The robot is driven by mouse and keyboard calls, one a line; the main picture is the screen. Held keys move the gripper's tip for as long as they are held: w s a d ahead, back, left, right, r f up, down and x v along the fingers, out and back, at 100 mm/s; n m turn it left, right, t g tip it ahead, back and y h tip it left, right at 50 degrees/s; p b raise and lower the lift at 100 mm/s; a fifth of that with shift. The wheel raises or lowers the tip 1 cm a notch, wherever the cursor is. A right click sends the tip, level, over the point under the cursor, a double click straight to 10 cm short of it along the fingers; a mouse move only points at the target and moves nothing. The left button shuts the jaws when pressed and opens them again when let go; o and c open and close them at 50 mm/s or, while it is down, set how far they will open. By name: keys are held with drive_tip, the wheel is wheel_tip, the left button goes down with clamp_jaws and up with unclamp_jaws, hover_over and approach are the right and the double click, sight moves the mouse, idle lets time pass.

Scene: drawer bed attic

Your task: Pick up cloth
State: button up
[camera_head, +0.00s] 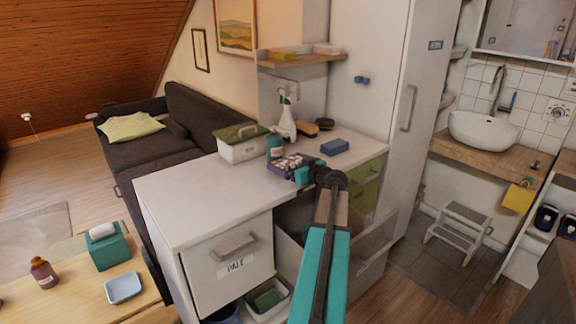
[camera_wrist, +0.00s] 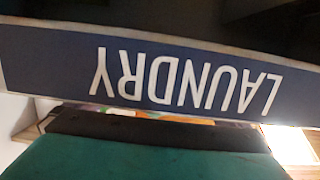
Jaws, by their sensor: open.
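A yellow cloth-like piece (camera_head: 518,199) hangs at the front edge of the basin counter on the right in the head view; I cannot be sure that it is the task's cloth. A folded blue item (camera_head: 334,146) lies on the white worktop, and I cannot tell whether it is cloth or a sponge. My gripper (camera_head: 303,174) is open over the worktop's front edge, beside a dark purple box of small items (camera_head: 290,164). My arm hides part of the area below. In the wrist view an upside-down LAUNDRY label (camera_wrist: 185,78) fills the upper part, close to the camera.
The white worktop (camera_head: 190,195) is clear at left. A lidded box (camera_head: 241,142), a spray bottle (camera_head: 285,122) and a teal jar (camera_head: 275,147) stand behind. An open drawer (camera_head: 367,250) juts out below my arm. A step stool (camera_head: 460,228) stands at right.

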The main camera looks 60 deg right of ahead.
sight(280, 156)
drive_tip(key=shift+p+x, duration=0.3)
drive_tip(key=shift+x, duration=1.5)
drive_tip(key=c, duration=0.9)
drive_tip(key=shift+r, duration=0.2)
drive_tip(key=shift+r, duration=0.55)
drive_tip(key=f+b+v, duration=0.1)
drive_tip(key=v, duration=0.5)
drive_tip(key=f+b+v, duration=0.1)
drive_tip(key=v, duration=1)
drive_tip(key=shift+s+a+f+b, duration=0.2)
drive_tip(key=shift+s+f+b, duration=0.2)
drive_tip(key=shift+s, duration=0.2)
drive_tip(key=shift+r, duration=0.15)
wheel_tip(280, 156, up, 7)
drive_tip(key=p, duration=0.7)
drive_tip(key=shift+r, duration=0.1)
